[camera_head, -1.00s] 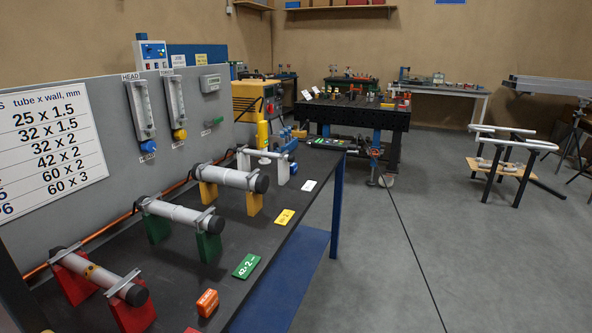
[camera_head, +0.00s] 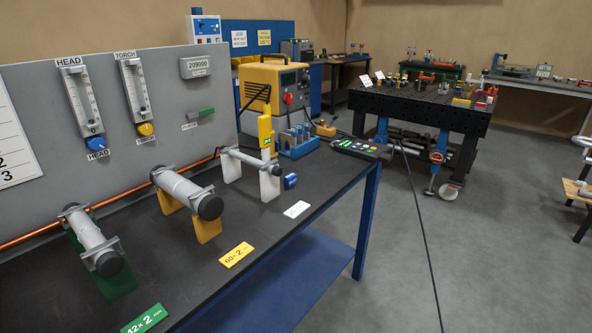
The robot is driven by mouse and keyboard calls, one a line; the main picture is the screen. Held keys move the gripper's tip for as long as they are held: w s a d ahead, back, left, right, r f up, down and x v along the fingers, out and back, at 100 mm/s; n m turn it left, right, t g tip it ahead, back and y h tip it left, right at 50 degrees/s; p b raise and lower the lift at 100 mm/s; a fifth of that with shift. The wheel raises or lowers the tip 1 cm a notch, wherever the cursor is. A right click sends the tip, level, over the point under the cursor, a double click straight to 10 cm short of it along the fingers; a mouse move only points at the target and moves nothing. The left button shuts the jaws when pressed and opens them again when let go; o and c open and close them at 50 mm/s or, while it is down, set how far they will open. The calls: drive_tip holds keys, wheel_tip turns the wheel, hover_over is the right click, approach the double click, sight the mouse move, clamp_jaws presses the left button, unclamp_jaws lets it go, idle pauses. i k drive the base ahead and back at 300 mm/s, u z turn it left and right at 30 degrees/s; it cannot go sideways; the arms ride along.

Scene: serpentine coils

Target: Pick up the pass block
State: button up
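No block with a readable "pass" marking shows, so I cannot tell which thing is the pass block. A small blue block (camera_head: 290,181) sits on the dark bench top (camera_head: 290,220), beside the white label card (camera_head: 297,209). A blue rack (camera_head: 298,142) with several upright pieces stands farther back on the bench. My gripper is not in view.
Capped tubes rest on green (camera_head: 117,279), yellow (camera_head: 207,228) and white supports. A grey panel (camera_head: 215,110) with flow meters backs the bench. A black perforated table (camera_head: 424,107) stands farther right. Grey floor (camera_head: 395,260) is open at front right, with a dark line across it.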

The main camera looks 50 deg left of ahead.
sight(290, 180)
drive_tip(key=u, duration=0.4)
drive_tip(key=i, duration=1.5)
drive_tip(key=u, duration=1.3)
drive_tip(key=i, duration=0.9)
drive_tip(key=u, duration=1.35)
drive_tip(key=i, duration=0.35)
drive_tip(key=u, duration=0.2)
